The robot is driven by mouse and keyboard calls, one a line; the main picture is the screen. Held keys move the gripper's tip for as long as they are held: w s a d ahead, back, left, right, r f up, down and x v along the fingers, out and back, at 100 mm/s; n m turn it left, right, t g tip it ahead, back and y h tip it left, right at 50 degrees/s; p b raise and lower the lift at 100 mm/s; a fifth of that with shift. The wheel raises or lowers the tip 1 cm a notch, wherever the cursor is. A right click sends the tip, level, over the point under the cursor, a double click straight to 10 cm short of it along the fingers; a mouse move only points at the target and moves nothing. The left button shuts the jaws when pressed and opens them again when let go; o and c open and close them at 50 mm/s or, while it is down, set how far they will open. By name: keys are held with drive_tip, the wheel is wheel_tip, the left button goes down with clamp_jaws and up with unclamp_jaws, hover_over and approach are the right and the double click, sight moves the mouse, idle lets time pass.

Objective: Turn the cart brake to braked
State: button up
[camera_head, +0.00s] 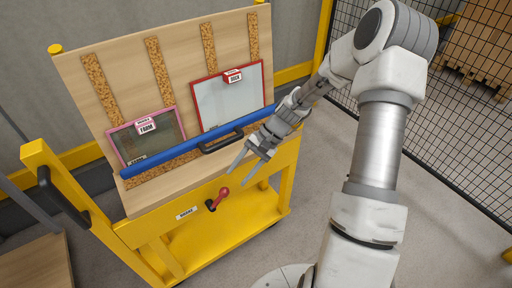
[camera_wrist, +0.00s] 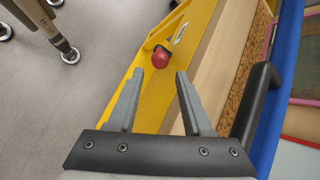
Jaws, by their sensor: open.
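The yellow cart (camera_head: 262,208) stands in the middle of the head view. Its brake lever has a red handle (camera_head: 222,193) on a dark pivot on the front beam, beside a white label (camera_head: 187,213). The handle points up and to the right in the head view. My gripper (camera_head: 244,176) is open and empty, above and to the right of the handle, apart from it. In the wrist view the red knob (camera_wrist: 160,57) shows beyond and between the two fingertips of my gripper (camera_wrist: 158,73). The label's text is too small to read for certain.
A blue bar (camera_head: 190,146) with a black handle (camera_head: 221,142) crosses the cart's wooden board (camera_head: 100,80), close to my gripper. Two framed panels, pink (camera_head: 148,135) and red (camera_head: 228,97), lean on the board. A mesh fence (camera_head: 335,60) stands at right.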

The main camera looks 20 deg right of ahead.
drive_tip(key=p+v, duration=0.1)
drive_tip(key=v, duration=0.7)
drive_tip(key=shift+d+r+p, duration=0.3)
drive_tip(key=shift+r+p, duration=0.05)
drive_tip(key=shift+c, duration=0.2)
